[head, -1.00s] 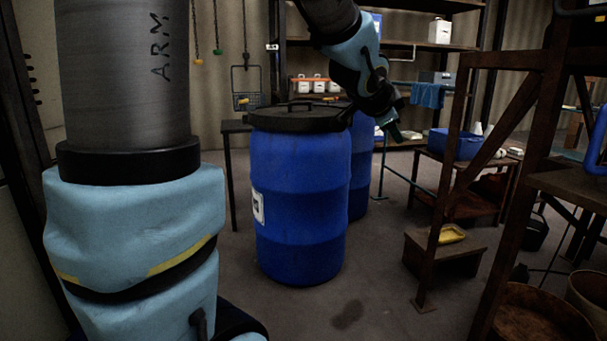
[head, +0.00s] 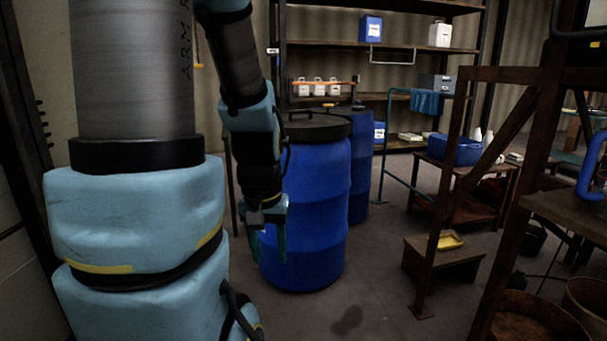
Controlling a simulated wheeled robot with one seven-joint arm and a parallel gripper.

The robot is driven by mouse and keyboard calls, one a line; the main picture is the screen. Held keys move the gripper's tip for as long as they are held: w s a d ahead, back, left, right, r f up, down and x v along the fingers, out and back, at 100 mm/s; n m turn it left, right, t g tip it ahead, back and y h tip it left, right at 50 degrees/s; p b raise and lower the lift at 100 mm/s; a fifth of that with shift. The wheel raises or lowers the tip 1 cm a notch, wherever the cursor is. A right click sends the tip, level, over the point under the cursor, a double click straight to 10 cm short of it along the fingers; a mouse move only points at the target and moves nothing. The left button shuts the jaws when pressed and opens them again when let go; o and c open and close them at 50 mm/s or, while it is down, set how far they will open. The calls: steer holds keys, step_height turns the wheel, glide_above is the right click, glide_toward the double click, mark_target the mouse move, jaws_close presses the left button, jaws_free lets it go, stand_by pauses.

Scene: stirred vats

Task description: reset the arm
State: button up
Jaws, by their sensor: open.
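My gripper (head: 267,246) points down at the middle left of the head view, with its two teal fingers apart and nothing between them. It shows in front of the left side of a blue barrel (head: 318,215) with a black lid, and hides part of that side. I cannot tell whether the fingers touch the barrel. My arm hangs down from the top of the view, bent, close to my large column on the left.
A second blue barrel (head: 361,165) stands behind the first. A brown step (head: 446,262) with a yellow tray (head: 450,241) and a rusty frame (head: 447,190) stand to the right. Shelves (head: 400,97) line the back. The floor (head: 385,285) right of the barrel is clear.

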step_height(320, 180, up, 19)
steer(key=p, duration=1.7)
